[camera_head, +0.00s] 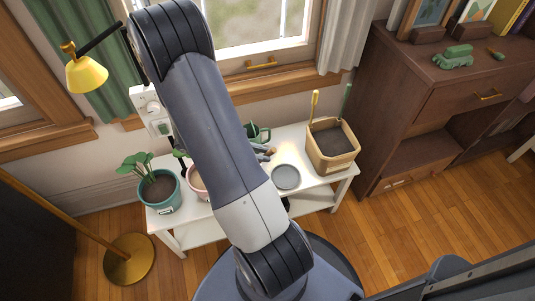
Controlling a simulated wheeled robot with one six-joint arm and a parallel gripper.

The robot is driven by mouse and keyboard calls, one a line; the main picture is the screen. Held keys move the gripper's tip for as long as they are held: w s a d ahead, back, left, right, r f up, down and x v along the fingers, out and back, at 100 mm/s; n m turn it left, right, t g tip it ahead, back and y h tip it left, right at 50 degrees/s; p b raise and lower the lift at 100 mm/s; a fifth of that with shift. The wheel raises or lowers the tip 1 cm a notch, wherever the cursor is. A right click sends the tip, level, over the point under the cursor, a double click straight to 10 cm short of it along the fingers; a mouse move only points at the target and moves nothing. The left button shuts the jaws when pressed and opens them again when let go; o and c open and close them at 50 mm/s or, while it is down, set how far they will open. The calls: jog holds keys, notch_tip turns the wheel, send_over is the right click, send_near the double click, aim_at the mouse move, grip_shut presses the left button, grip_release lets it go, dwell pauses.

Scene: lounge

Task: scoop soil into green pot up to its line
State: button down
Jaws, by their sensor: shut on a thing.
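A wooden box of dark soil (340,162) stands at the right end of the white bench. A yellow handle (314,106) and a green handle (347,98) stick up from its back side. A teal-green pot (161,201) with a leafy plant and a small pale label stands at the bench's left end. A green vessel with a handle (263,133) shows partly behind my arm. My raised arm crosses the middle of the view and covers much of the bench. I cannot make out my gripper or what it holds. No fill line can be made out.
A pink pot (196,181) is partly hidden by my arm. A round grey dish (286,177) lies on the white bench (313,181). A small grey-and-brown item (267,152) is unclear. A brass lamp (86,74) stands left, a dark wooden cabinet (390,105) right.

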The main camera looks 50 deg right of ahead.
jog(key=w, duration=0.1)
jog(key=a+g+h, duration=0.1)
jog(key=w+g, duration=0.1)
jog(key=shift+w+a+r+n+h, duration=0.2)
jog(key=shift+w+a+n+h, duration=0.1)
jog(key=shift+n+h, duration=0.1)
jog(key=shift+s+d+r+p, duration=0.15)
jog(key=shift+r+p, duration=0.2)
jog(key=shift+p, duration=0.05)
jog(key=shift+s+d+r+y, duration=0.1)
jog(key=shift+s+d+y, duration=0.05)
jog(key=shift+s+y, duration=0.2)
jog(key=s+t, duration=0.1)
jog(key=s+d+t+y+p, duration=0.1)
jog(key=s+m+t+y, duration=0.1)
jog(key=shift+d+r+p, duration=0.25)
jog(key=shift+d+p, duration=0.1)
jog(key=shift+p, duration=0.05)
jog(key=shift+s+d+r+m+t+y+p, duration=0.15)
jog(key=shift+s+d+t+y, duration=0.2)
jog(key=shift+s+t, duration=0.2)
jog(key=shift+s+d+r+m+t+y+p, duration=0.1)
jog(key=shift+s+d+t+y, duration=0.1)
jog(key=shift+s+t+y, duration=0.25)
jog(key=shift+s+d+r+m+t+y+p, duration=0.15)
jog(key=shift+s+d+t+y, duration=0.15)
jog(key=shift+s+t, duration=0.35)
jog(key=shift+w+f, duration=0.1)
